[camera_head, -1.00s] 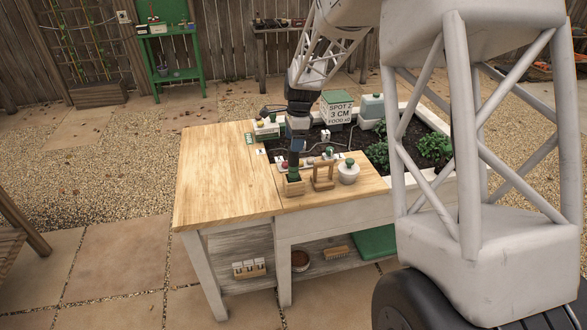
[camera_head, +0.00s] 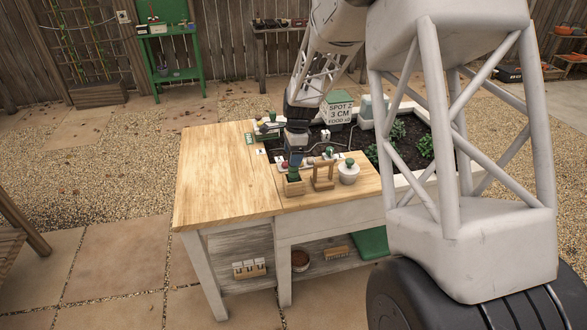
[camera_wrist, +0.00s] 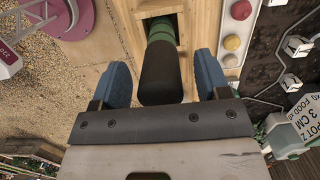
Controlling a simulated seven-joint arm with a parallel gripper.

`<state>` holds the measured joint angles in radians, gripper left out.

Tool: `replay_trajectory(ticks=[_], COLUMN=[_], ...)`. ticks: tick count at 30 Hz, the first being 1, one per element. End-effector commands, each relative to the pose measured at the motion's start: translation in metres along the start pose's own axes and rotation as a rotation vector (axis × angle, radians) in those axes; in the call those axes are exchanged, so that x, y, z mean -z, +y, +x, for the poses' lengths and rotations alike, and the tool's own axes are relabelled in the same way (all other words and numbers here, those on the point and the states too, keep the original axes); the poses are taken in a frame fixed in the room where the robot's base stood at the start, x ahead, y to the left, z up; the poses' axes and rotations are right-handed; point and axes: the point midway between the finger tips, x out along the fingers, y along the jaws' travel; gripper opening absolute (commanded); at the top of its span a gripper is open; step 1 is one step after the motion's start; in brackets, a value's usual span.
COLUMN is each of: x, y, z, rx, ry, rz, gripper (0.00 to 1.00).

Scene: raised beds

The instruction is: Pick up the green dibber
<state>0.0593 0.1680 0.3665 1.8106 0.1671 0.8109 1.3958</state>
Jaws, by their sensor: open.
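The green dibber (camera_head: 293,174) stands in a small wooden holder (camera_head: 293,188) near the front edge of the potting bench. In the wrist view the dibber (camera_wrist: 161,72) shows a dark, thick handle end toward me and a green shaft below, running into the square opening of the holder (camera_wrist: 140,25). My gripper (camera_head: 296,160) is over the holder in the head view. In the wrist view my gripper (camera_wrist: 161,66) is open, with one blue finger on each side of the dark handle. Gaps show between the handle and both fingers.
A wooden frame stand (camera_head: 323,178) and a white jar with a green top (camera_head: 348,172) stand right of the holder. A sign box (camera_head: 340,113) stands in the soil bed behind. The wooden top (camera_head: 222,175) at left is clear.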

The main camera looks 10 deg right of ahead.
Motion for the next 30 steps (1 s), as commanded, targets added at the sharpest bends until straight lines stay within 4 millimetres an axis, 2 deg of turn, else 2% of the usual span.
replay_trajectory(ticks=[19,30], x=[0.0001,0.0001], y=[-0.0002,-0.0002], z=[0.0037,0.0036], rx=[0.000,0.000], ry=[0.000,0.000], rz=[0.000,0.000], gripper=[0.68,0.11])
